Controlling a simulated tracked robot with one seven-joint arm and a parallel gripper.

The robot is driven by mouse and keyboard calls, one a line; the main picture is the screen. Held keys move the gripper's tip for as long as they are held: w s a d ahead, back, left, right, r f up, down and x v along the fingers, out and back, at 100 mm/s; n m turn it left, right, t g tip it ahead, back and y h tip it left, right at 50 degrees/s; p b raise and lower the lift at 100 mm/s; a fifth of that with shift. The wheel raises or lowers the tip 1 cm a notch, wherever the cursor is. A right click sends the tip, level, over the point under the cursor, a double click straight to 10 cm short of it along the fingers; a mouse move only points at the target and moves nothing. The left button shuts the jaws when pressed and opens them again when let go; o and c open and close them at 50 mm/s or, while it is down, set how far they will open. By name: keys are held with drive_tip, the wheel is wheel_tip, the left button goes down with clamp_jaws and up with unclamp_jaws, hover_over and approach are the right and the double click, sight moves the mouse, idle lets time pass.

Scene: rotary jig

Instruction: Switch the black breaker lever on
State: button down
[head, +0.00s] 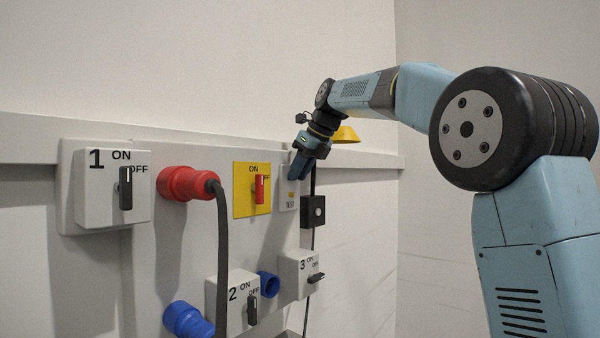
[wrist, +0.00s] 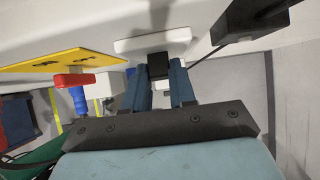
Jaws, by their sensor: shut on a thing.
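Three numbered boxes bear black levers. Box 1's black lever (head: 126,188) stands upright, its white mark at the top, below the word ON. Box 2's black lever (head: 252,310) is also near upright. Box 3's black lever (head: 316,277) lies sideways, pointing right. My gripper (head: 298,172) is away from all three, at the small white plate (head: 287,188) marked TEST, right of the yellow plate. In the wrist view my gripper (wrist: 158,88) is shut on a small black block (wrist: 157,66) in front of the white plate (wrist: 150,44). The fingers hide part of it.
A red lever (head: 260,190) on a yellow plate (head: 241,205) is close left of my gripper. A red plug (head: 185,184) with a thick cable, blue connectors (head: 186,320) and a black box (head: 313,211) on a cord are nearby. Open room lies to the right.

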drive_tip(key=c, duration=0.9)
unclamp_jaws()
drive_tip(key=shift+w, duration=0.1)
drive_tip(key=v, duration=1.3)
drive_tip(key=shift+d+r, duration=0.15)
drive_tip(key=shift+r, duration=0.05)
drive_tip(key=shift+s, duration=0.2)
